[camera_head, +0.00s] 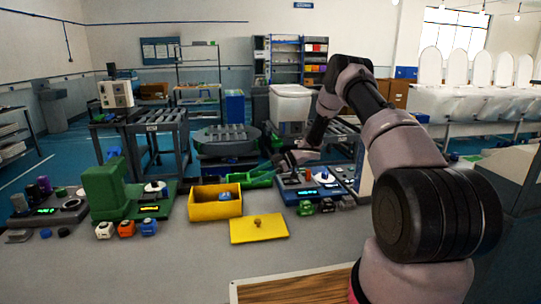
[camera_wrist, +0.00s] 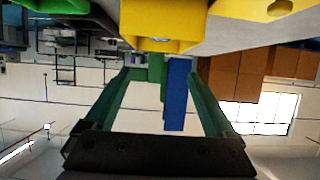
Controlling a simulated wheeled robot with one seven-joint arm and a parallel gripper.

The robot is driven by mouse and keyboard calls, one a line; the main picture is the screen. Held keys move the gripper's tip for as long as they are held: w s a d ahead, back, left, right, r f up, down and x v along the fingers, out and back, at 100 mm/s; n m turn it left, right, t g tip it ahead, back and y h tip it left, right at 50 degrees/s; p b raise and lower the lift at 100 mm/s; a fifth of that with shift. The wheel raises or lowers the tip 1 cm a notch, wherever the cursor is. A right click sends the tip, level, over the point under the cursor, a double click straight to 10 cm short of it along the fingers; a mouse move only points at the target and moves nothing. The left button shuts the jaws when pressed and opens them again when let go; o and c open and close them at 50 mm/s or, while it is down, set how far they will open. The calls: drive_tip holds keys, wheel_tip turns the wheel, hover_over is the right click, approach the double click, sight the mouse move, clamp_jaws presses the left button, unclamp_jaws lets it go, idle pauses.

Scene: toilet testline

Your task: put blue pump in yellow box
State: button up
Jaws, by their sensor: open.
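The open yellow box (camera_head: 215,211) stands on the grey table in the head view. A small blue object (camera_head: 225,196), apparently the blue pump, lies inside it; the box walls hide its lower part. My gripper (camera_head: 258,179) has green fingers and is behind and right of the box, apart from it. In the wrist view my gripper (camera_wrist: 160,74) shows its two fingers spread, with nothing held between them. The box (camera_wrist: 160,22) also shows at the top of that view, which looks upside down.
A yellow lid with a knob (camera_head: 258,229) lies in front of the box. A green machine (camera_head: 105,190) and several small blocks (camera_head: 126,229) stand left. A blue device (camera_head: 310,191) is at right, with small green blocks (camera_head: 306,208) before it. The front table is mostly clear.

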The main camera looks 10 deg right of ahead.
drive_tip(key=w+d+r+m+t+h, duration=0.1)
drive_tip(key=w+d+r+m+t, duration=0.15)
drive_tip(key=r, duration=0.55)
drive_tip(key=w+d+r+m+t+h, duration=0.15)
drive_tip(key=w+r+t, duration=0.25)
drive_tip(key=r, duration=0.4)
drive_tip(key=w+d+r+m+t+h, duration=0.1)
drive_tip(key=w+r+m+t+h, duration=0.15)
drive_tip(key=r, duration=0.55)
drive_tip(key=s+d+r+m+t+h, duration=0.2)
drive_tip(key=s+d+r+m+h, duration=0.15)
drive_tip(key=r, duration=0.45)
drive_tip(key=s+d+r+m+t+h, duration=0.25)
drive_tip(key=s+d+r, duration=0.2)
drive_tip(key=r, duration=0.25)
drive_tip(key=s+d+r+m+g+h, duration=0.2)
drive_tip(key=s+d+m, duration=0.1)
drive_tip(key=s, duration=0.7)
drive_tip(key=s+d+r+m+g+h, duration=0.15)
drive_tip(key=s+m, duration=0.25)
drive_tip(key=s, duration=0.5)
drive_tip(key=s+a+f+m+g+y, duration=0.1)
drive_tip(key=s+a+f, duration=0.1)
drive_tip(key=s, duration=0.8)
drive_tip(key=s+a+f+m+g+y, duration=0.1)
drive_tip(key=s+a+f+g+y, duration=0.1)
drive_tip(key=s, duration=0.9)
drive_tip(key=shift+s+a+f+m, duration=0.25)
drive_tip(key=shift+a+m, duration=0.1)
drive_tip(key=shift+a, duration=0.35)
